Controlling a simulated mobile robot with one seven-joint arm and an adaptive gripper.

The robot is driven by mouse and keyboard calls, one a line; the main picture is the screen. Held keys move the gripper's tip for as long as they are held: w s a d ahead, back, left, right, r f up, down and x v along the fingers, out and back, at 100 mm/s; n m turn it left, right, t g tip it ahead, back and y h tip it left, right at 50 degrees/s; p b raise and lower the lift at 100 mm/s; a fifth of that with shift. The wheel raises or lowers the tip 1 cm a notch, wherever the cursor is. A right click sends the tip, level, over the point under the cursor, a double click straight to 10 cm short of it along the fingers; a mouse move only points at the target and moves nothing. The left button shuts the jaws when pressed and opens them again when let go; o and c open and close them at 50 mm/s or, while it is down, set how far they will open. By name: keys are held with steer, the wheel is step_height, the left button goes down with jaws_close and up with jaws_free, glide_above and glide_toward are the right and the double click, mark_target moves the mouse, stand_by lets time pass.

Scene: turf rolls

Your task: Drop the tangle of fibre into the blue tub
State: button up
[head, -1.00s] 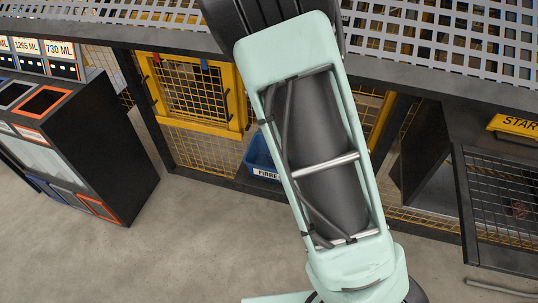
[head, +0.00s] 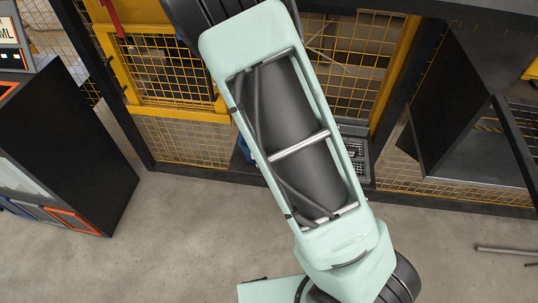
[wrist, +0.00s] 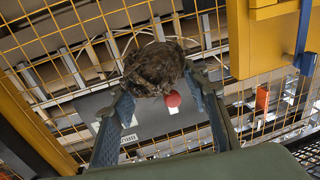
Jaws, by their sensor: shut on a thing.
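The tangle of fibre (wrist: 155,68) is a brown, matted clump in the wrist view. My gripper (wrist: 160,88) is shut on it, with one blue-grey finger on each side. The tangle is held up in front of yellow wire mesh. In the head view only a small blue edge of the tub (head: 243,149) shows, low by the mesh at the left side of my arm. My arm hides the rest of the tub. My gripper and the tangle are out of sight in the head view. I cannot make out the tub in the wrist view.
A yellow-framed mesh gate (head: 165,65) stands behind the arm. A black cabinet (head: 85,150) is at the left. A dark open bin (head: 465,130) and loose rods (head: 505,250) are at the right. The concrete floor (head: 190,240) in front is mostly clear.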

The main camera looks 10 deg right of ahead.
step_height(320, 180, down, 21)
steer(key=m+h+b, duration=0.1)
steer(key=h+b, duration=0.1)
steer(key=b, duration=1.2)
steer(key=shift+m+g+h, duration=0.4)
steer(key=shift+a, duration=0.1)
steer(key=o, duration=1.2)
